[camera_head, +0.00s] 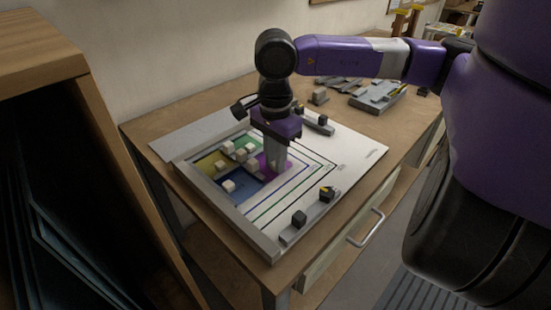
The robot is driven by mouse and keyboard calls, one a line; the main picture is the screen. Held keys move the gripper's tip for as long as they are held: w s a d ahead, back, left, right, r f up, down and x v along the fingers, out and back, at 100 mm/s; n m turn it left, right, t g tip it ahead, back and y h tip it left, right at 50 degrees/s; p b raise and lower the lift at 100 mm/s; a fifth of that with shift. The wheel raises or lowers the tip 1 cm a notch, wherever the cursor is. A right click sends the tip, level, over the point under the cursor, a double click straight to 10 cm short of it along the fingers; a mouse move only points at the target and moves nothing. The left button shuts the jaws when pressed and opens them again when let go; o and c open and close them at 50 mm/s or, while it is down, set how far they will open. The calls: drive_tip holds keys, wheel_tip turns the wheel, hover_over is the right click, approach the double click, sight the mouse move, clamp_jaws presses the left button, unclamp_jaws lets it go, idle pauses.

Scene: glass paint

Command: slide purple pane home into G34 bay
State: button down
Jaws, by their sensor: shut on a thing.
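The purple pane (278,170) lies on the white board (345,171), right of the other coloured panes. My gripper (272,168) points down over the purple pane, and its fingertips are at the pane or a knob on it. The gripper is shut, but its own body hides what is between the fingers. The purple pane is close to the blue pane (246,188) and the green pane (247,144); I cannot tell whether they touch. No G34 label is readable.
A yellow pane (206,163) and several pale blocks sit in the left part of the board. Grey rails edge it. Dark-knobbed clamps stand at the front (312,214) and back (318,122). Tools and a grey tray (378,95) lie behind, on the wooden bench (398,117).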

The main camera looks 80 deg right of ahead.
drive_tip(key=shift+w, duration=0.15)
drive_tip(key=c, duration=1.2)
unclamp_jaws()
drive_tip(key=shift+r, duration=0.1)
drive_tip(key=shift+r+p, duration=1)
drive_tip(key=shift+r, duration=2.4)
